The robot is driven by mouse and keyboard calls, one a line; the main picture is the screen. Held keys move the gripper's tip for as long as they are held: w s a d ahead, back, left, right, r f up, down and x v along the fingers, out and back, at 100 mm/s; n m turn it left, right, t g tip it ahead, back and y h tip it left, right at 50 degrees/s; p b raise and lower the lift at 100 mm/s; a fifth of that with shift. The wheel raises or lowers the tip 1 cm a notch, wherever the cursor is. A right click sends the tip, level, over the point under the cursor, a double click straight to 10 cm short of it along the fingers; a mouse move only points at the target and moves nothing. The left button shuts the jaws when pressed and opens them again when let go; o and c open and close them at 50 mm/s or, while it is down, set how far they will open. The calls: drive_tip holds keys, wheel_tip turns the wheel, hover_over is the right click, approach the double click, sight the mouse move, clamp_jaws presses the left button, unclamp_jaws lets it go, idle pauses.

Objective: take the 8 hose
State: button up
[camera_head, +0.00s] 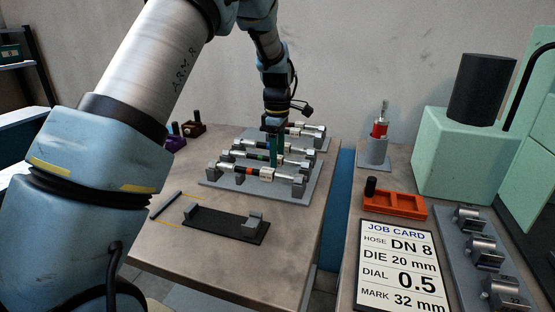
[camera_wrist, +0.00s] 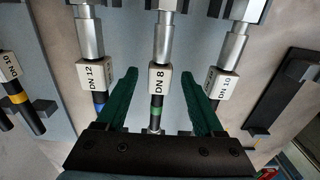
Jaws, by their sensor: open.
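The DN 8 hose (camera_wrist: 160,82) lies in the middle of the wrist view, with a white tag, a green band and metal end fittings. In the head view it lies in the grey rack (camera_head: 212,183), showing its green band (camera_head: 261,158). My gripper (camera_wrist: 159,74) is open, with one green finger on each side of this hose and nothing clamped. In the head view my gripper (camera_head: 276,153) is low over the rack. The fingers hide part of the hoses there. I cannot tell the exact finger height against the hose.
The DN 12 hose (camera_wrist: 97,76) with a blue band is close on the left, the DN 10 hose (camera_wrist: 221,86) close on the right. A yellow-banded hose (camera_wrist: 17,93) is farther left. A black stand (camera_head: 228,226) sits in front. The job card (camera_head: 400,265) reads DN 8.

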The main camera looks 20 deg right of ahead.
clamp_jaws()
idle(0.5)
